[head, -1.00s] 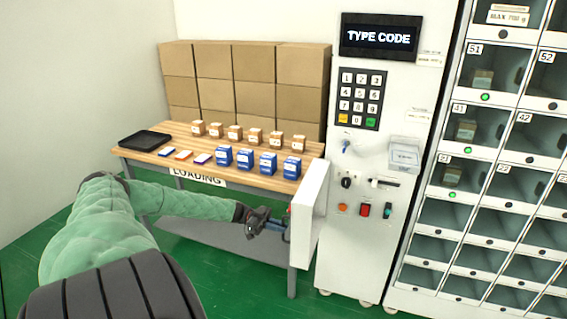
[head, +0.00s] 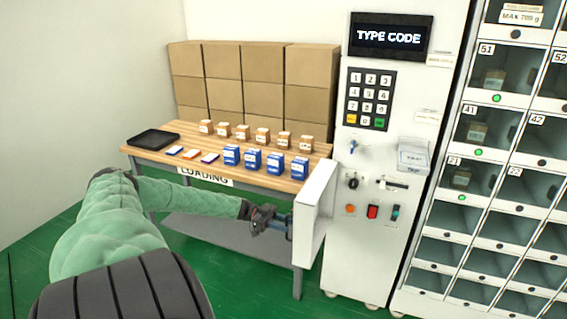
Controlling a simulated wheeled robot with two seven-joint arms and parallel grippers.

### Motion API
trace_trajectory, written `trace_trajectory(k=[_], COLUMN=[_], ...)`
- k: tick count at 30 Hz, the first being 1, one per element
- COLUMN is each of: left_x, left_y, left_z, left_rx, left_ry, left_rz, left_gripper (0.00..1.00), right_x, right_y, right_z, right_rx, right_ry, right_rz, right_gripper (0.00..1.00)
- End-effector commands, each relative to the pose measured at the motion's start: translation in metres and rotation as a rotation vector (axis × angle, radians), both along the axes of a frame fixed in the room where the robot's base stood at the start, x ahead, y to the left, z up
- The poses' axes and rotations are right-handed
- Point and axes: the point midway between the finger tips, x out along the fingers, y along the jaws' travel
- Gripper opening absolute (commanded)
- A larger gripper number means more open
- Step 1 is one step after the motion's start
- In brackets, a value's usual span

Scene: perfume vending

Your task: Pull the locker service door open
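The locker service door looks like a white panel (head: 321,211) jutting out from the left side of the white control cabinet (head: 387,149), at an angle to its front. My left gripper (head: 284,224) is at the panel's left side, at about mid-height, where a small dark bluish part, perhaps a handle, shows. The fingertips are small and partly merge with that part, so I cannot tell whether they are closed on it. My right gripper is not in view.
The wooden loading table (head: 217,172) stands behind my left arm, with several blue and brown boxes and a black tray (head: 153,138). Stacked cartons (head: 262,85) stand behind it. Lockers (head: 510,150) stand at the right. Green floor (head: 240,283) is clear in front.

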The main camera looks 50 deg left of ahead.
Motion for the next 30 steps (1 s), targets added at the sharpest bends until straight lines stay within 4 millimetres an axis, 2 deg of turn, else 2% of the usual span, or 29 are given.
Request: trace_trajectory(k=[8, 18, 22, 30], left_x=[-0.004, -0.025, -0.031, -0.034], left_y=[0.007, 0.052, 0.064, 0.069], left_z=[-0.003, -0.003, -0.002, -0.001], left_rx=[0.0, 0.001, 0.001, 0.0], left_ry=[0.002, 0.002, 0.002, 0.001], left_rz=[-0.001, 0.0, -0.001, -0.002], left_gripper=[0.33, 0.33, 0.33, 0.33], right_x=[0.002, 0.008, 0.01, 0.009], right_y=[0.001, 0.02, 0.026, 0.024], right_z=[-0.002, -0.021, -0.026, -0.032], right_rx=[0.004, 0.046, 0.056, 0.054], right_ry=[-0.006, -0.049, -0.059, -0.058], right_rz=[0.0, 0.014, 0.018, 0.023], right_gripper=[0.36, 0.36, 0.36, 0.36])
